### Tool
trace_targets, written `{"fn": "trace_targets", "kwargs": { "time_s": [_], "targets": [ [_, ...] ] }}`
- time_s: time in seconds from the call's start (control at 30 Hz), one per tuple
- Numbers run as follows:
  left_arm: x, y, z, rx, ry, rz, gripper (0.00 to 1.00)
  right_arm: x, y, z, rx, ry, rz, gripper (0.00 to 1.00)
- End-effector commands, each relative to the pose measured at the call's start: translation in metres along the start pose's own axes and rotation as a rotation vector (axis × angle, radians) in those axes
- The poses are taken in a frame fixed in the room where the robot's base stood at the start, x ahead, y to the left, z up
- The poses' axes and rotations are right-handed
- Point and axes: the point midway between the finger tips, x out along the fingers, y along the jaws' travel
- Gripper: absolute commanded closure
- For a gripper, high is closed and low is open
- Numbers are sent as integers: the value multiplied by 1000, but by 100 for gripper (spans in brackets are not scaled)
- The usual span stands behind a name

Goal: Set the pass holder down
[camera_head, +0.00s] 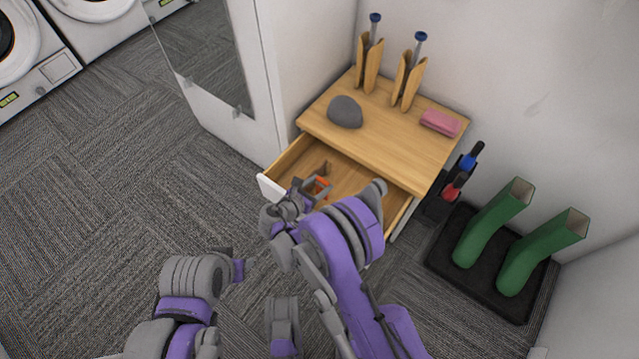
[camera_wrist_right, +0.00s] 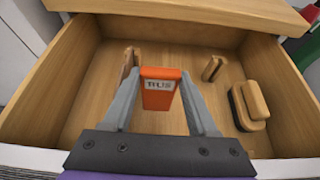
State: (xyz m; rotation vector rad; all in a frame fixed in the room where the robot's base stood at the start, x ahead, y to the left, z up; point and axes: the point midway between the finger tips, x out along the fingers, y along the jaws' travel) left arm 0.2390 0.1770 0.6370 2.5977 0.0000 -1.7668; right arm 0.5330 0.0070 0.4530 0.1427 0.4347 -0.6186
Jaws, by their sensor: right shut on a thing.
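The pass holder is an orange upright block with lettering on its front, seen in the right wrist view (camera_wrist_right: 160,90). My right gripper (camera_wrist_right: 163,92) is shut on it, with one grey finger on each side. It is held over the open wooden drawer (camera_wrist_right: 60,112); whether it touches the drawer floor I cannot tell. In the head view the orange pass holder (camera_head: 318,184) shows small between the fingers of my right gripper (camera_head: 316,187), partly hidden by my arm. Of my left arm only links show at the lower left; its gripper is not visible.
In the drawer are brown wooden items: one at left (camera_wrist_right: 128,62), one at right (camera_wrist_right: 213,68) and a larger dark-edged one (camera_wrist_right: 248,106). The cabinet top (camera_head: 375,140) holds a grey stone-like lump (camera_head: 345,112) and a pink block (camera_head: 440,122). Green boots (camera_head: 492,222) stand at right.

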Motion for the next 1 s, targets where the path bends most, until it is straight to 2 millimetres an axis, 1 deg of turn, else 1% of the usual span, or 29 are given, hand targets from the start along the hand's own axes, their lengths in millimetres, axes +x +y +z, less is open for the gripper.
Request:
{"fn": "trace_targets", "kwargs": {
  "time_s": [0.33,0.37,0.5,0.53,0.83,1.0],
  "targets": [
    [0,0,0,0,0,0,50,4,0,-8,0,1,0,94],
    [0,0,0,0,0,0,50,4,0,-8,0,1,0,38],
    [0,0,0,0,0,0,50,4,0,-8,1,2,-1,13],
    [0,0,0,0,0,0,50,4,0,-8,1,3,-1,12],
    [0,0,0,0,0,0,50,4,-1,-8,2,4,-2,12],
    [-1,0,0,0,0,0,50,-2,-1,4,1,3,-2,12]
  ]
}}
